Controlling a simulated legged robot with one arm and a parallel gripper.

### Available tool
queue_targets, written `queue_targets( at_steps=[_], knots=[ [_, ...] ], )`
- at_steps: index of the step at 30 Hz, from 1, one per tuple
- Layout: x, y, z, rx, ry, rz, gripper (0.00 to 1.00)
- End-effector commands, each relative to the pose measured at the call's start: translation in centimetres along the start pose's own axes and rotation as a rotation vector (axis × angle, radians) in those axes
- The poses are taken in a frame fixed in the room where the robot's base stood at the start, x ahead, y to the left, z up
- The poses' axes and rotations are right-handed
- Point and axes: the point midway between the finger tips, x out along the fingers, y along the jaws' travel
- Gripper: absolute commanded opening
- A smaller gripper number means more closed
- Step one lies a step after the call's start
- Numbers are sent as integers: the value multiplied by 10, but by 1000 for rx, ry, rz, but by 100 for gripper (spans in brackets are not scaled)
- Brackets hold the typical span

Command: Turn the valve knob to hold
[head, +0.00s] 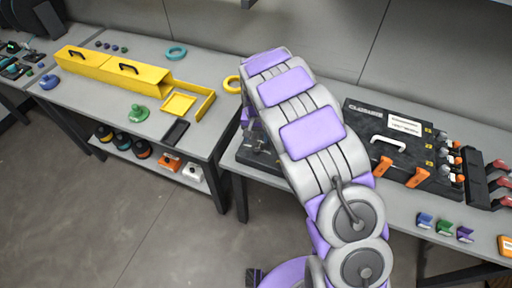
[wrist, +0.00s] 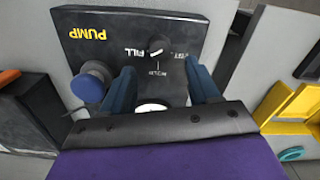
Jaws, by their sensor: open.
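The dark pump box (wrist: 105,45) fills the middle of the wrist view, with yellow PUMP lettering. A small dark valve knob with a pale mark (wrist: 156,54) sits among white labels: FILL to its left, one that looks like HOLD below, and a blurred one to its right. Which label it points to is too small to tell. My gripper (wrist: 163,85) is open, its two blue fingers spread below the knob on either side, with no contact visible. In the head view my arm hides the gripper and most of the dark pump box (head: 252,157).
A blue round knob (wrist: 90,84) stands left of the left finger. A pale disc (wrist: 150,108) shows between the fingers. Yellow trays (wrist: 285,105) lie to the right. In the head view a black case (head: 375,125) with orange latches lies right of my arm.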

Motion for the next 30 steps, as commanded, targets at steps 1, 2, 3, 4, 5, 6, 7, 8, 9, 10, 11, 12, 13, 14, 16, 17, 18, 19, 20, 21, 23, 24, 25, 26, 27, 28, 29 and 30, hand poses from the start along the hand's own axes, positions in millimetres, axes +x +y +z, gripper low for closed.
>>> queue_targets(
  at_steps=[1,2,3,4,5,6,7,8,9,10,11,12,13,14,16,17,18,19,20,21,23,24,25,26,27,28,29,30],
  knots=[
    [13,0,1,0,-2,1,61],
    [19,0,0,0,-2,0,61],
    [26,0,0,0,-3,0,61],
    [32,0,0,0,-3,1,61],
    [36,0,1,0,-4,1,61],
    [42,0,1,0,-4,1,61],
    [46,0,1,0,-3,1,61],
    [49,0,0,0,-3,1,61],
    [53,0,0,0,-2,1,61],
    [56,0,0,0,-1,1,61],
    [58,0,0,0,0,0,61],
    [60,0,0,0,1,0,61],
    [62,0,0,0,2,0,61],
    [63,0,0,0,2,0,61],
    [64,0,0,0,2,0,61],
    [64,0,0,0,2,0,61],
    [65,0,0,0,2,0,61],
    [65,0,0,0,2,0,61],
    [65,0,0,0,2,0,61],
    [64,0,0,0,2,0,61],
    [65,0,0,0,1,0,61],
    [65,0,0,0,1,0,59],
    [64,0,0,0,1,0,56],
    [64,0,0,0,1,0,53],
    [64,0,0,0,1,0,49],
    [65,0,0,0,1,0,46],
    [65,0,0,0,1,0,43],
    [65,0,0,0,1,0,40]
  ],
)
